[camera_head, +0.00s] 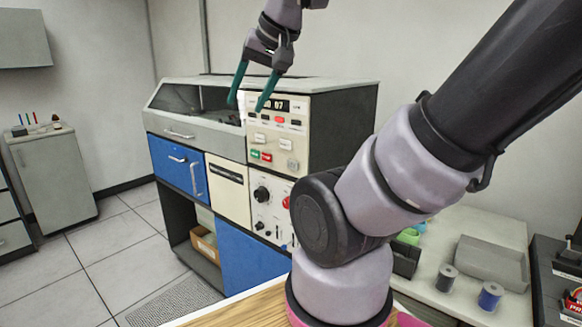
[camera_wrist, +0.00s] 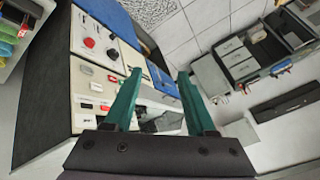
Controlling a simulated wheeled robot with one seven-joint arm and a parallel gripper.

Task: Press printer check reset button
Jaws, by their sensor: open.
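The beige control panel (camera_head: 278,131) is on the upper right front of the punch-card machine (camera_head: 330,110). It has a small display (camera_head: 280,105) reading "07" at its end and several buttons. A red button (camera_head: 280,119) is below the display, with pale buttons under it. A green button (camera_head: 255,154) and a red one (camera_head: 267,157) are lower down. The labels are too small to tell which is printer check reset. My gripper (camera_head: 250,104) is open and empty, with teal fingers in front of the panel's upper left. In the wrist view, the panel (camera_wrist: 88,100) is left of my gripper (camera_wrist: 160,75).
A lower panel has black knobs (camera_head: 262,193) and a red knob partly behind my arm. A wooden surface (camera_head: 240,311) is at the front. A worktop at right holds a grey tray (camera_head: 490,260) and spools (camera_head: 490,295). Open floor (camera_head: 120,255) is at left.

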